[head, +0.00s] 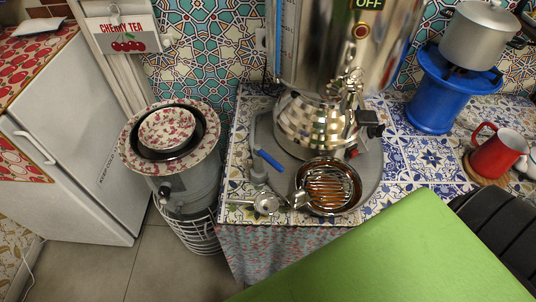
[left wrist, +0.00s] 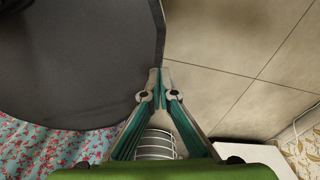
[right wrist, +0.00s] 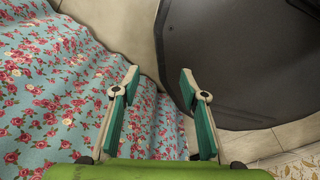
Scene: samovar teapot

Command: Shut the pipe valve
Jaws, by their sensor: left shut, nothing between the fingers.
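The pipe valve's blue lever (head: 269,160) shows in the head view, on a grey pipe (head: 258,172) beside the samovar (head: 310,127). The lever slants down to the right, away from the pipe. Neither gripper appears in the head view. My left gripper (left wrist: 158,72) shows in the left wrist view, shut and empty, pointing toward the floor. My right gripper (right wrist: 160,77) is open and empty in the right wrist view, beside a flowered cloth. The valve is in neither wrist view, so the exact distance from the grippers to it cannot be told.
A brown glass bowl (head: 327,187) and a metal strainer-like piece (head: 266,203) sit near the counter's front edge. Patterned bowls (head: 167,131) are stacked on a grey canister at left. A red mug (head: 497,153) and blue stand (head: 433,98) are at right. Floor is clear at front left.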

